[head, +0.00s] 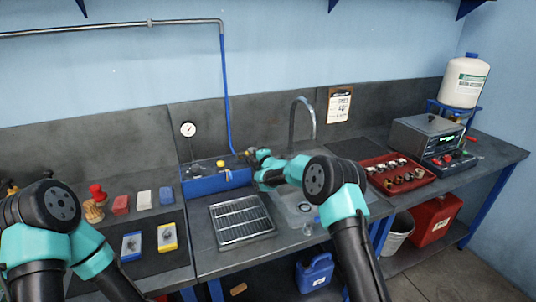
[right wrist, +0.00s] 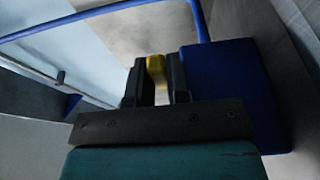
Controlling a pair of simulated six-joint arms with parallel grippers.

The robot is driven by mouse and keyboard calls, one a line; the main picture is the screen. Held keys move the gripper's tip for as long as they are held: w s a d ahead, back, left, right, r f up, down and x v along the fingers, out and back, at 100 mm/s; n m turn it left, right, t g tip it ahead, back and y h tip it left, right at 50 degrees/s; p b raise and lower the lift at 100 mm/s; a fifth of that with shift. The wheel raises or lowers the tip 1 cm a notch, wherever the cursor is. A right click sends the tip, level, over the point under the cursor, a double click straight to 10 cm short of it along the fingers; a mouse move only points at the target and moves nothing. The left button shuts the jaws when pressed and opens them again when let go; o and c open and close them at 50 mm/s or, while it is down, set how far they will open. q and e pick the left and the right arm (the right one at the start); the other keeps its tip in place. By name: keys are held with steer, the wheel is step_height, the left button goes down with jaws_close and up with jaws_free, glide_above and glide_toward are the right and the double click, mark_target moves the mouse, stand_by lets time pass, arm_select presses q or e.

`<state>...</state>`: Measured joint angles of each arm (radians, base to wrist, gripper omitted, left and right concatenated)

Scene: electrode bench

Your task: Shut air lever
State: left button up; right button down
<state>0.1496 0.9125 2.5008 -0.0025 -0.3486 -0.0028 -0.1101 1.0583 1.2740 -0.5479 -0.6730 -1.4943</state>
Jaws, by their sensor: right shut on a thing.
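The blue air box (head: 215,182) stands at the back of the bench against the grey backsplash, with a blue hose rising from it. A yellow lever (right wrist: 155,66) sits between the fingers of my right gripper (right wrist: 154,82) in the right wrist view. The gripper is shut on it, beside the blue box face (right wrist: 232,90). In the head view my right gripper (head: 249,154) is at the right end of the box top. A small yellow knob (head: 220,163) shows farther left on the box. The left arm is at the lower left; its gripper does not show.
A round gauge (head: 188,129) is above the box's left end. A slotted metal tray (head: 241,220) lies in front, with a sink and tap (head: 303,108) to the right. A red tray (head: 398,173) of small parts and a grey instrument (head: 425,138) stand farther right.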

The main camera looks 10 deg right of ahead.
steer(key=shift+d, duration=0.1)
steer(key=c, duration=1.1)
jaws_free()
steer(key=shift+s, duration=0.1)
steer(key=v, duration=1.7)
steer(key=shift+s, duration=0.25)
